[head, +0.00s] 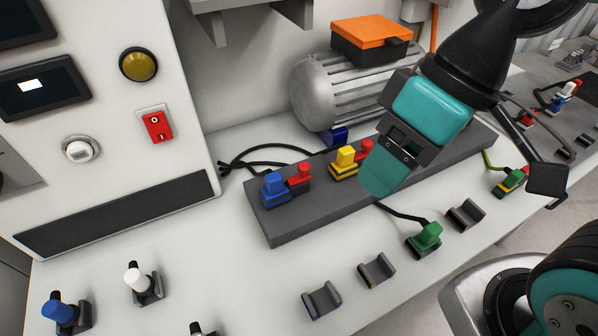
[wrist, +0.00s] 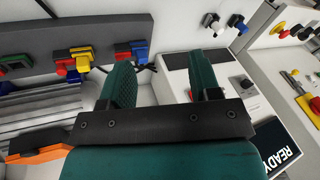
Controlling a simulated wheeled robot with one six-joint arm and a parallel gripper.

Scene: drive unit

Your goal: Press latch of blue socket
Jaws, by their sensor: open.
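The blue socket (head: 274,192) sits at the left end of the grey block, with a blue plug standing in it. Its red latch (head: 300,174) stands on the right of it. In the wrist view the blue socket (wrist: 140,45) and its red latch (wrist: 122,51) lie just beyond the left finger. My gripper (head: 378,178) hangs over the block, right of the yellow plug and apart from the blue socket. In the wrist view its two fingers (wrist: 163,75) are spread with nothing between them. The far finger is mostly hidden in the head view.
A yellow plug (head: 345,162) with its red latch (head: 364,152) stands between my gripper and the blue socket. A motor (head: 325,92) with an orange-topped box (head: 370,32) is behind. A green plug (head: 428,237) and grey holders (head: 322,300) are in front.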

